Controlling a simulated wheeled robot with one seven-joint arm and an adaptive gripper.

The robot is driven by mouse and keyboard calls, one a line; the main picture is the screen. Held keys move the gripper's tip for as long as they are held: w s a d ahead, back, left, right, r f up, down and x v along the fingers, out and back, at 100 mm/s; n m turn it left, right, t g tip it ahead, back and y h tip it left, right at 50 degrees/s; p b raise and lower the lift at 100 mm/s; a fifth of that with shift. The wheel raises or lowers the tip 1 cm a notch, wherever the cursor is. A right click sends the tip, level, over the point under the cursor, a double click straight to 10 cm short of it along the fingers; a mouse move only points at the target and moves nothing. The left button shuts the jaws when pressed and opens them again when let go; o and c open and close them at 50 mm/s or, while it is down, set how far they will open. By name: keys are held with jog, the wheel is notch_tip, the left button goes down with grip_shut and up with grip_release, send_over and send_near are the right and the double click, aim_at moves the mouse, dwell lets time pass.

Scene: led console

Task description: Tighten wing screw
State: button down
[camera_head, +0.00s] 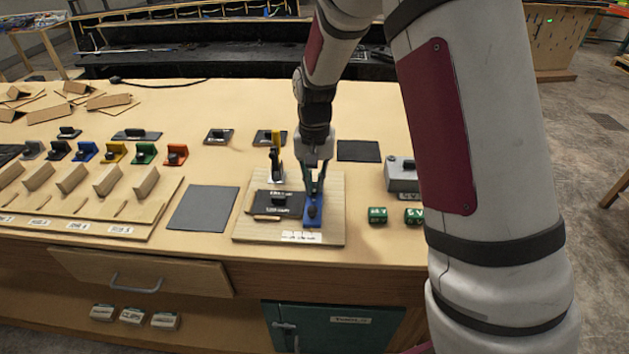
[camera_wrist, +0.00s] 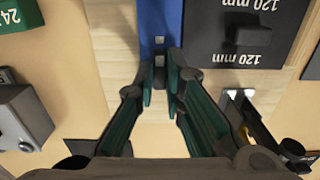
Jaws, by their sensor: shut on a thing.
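A blue fixture block (camera_head: 313,222) stands at the right side of a light wooden board (camera_head: 331,185) on the workbench. It shows at the top of the wrist view (camera_wrist: 160,18). A small dark wing screw (camera_head: 312,211) is on the block. My gripper (camera_head: 314,192) points down over it, with its green-padded fingertips (camera_wrist: 160,72) closed on the small screw piece between them. The fingers hide most of the screw, and I cannot tell its turn angle. A black plate marked 120 mm (camera_wrist: 240,38) lies beside the block; it also shows in the head view (camera_head: 272,203).
A yellow-handled clamp (camera_head: 276,160) stands close on the left of my gripper. A grey box (camera_head: 402,178) and green blocks (camera_head: 377,215) are to the right. A dark mat (camera_head: 204,208) is clear at left.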

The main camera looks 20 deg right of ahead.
aim_at(315, 187)
jog(key=shift+w+r, duration=0.1)
jog(key=shift+r, duration=0.05)
jog(key=c, duration=1.7)
grip_release()
jog(key=shift+o, duration=0.2)
notch_tip(315, 187, up, 12)
